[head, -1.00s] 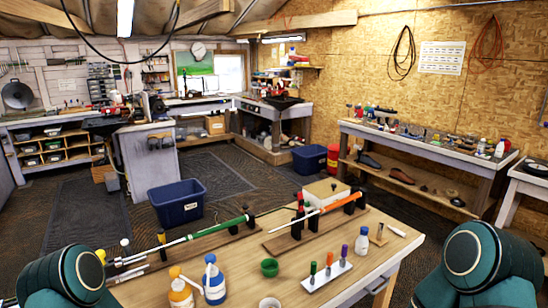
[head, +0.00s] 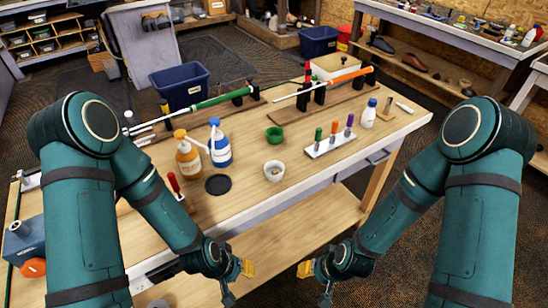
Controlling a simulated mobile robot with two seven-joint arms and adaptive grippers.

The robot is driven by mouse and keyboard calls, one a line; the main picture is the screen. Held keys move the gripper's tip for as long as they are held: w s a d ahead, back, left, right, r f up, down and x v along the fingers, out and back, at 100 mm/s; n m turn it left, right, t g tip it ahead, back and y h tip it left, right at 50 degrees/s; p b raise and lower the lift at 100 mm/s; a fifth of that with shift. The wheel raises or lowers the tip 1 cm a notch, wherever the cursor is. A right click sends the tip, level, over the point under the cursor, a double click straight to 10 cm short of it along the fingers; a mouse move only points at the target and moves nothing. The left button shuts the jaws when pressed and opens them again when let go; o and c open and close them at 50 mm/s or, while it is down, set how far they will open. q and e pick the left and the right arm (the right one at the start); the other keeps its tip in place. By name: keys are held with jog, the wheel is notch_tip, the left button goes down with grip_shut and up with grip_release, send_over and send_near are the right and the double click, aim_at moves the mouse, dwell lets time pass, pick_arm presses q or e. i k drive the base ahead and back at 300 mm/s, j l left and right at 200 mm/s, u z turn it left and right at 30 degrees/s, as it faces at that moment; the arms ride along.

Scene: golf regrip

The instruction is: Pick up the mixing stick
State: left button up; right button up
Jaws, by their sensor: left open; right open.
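My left gripper (head: 239,280) is open and empty in front of the bench's near edge, well to the left of the stick. My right gripper (head: 315,281) is open and empty, also in front of the bench. Both grippers are apart from the stick.
On the bench (head: 250,205) are a white bottle (head: 369,114), a white rack (head: 328,145) with coloured-handled tools, a white cup (head: 274,171), a green cup (head: 274,134), orange (head: 188,157) and blue (head: 219,146) bottles, and clubs on supports. The front right bench top is clear.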

aim_at(171, 177)
jog(key=u, duration=0.9)
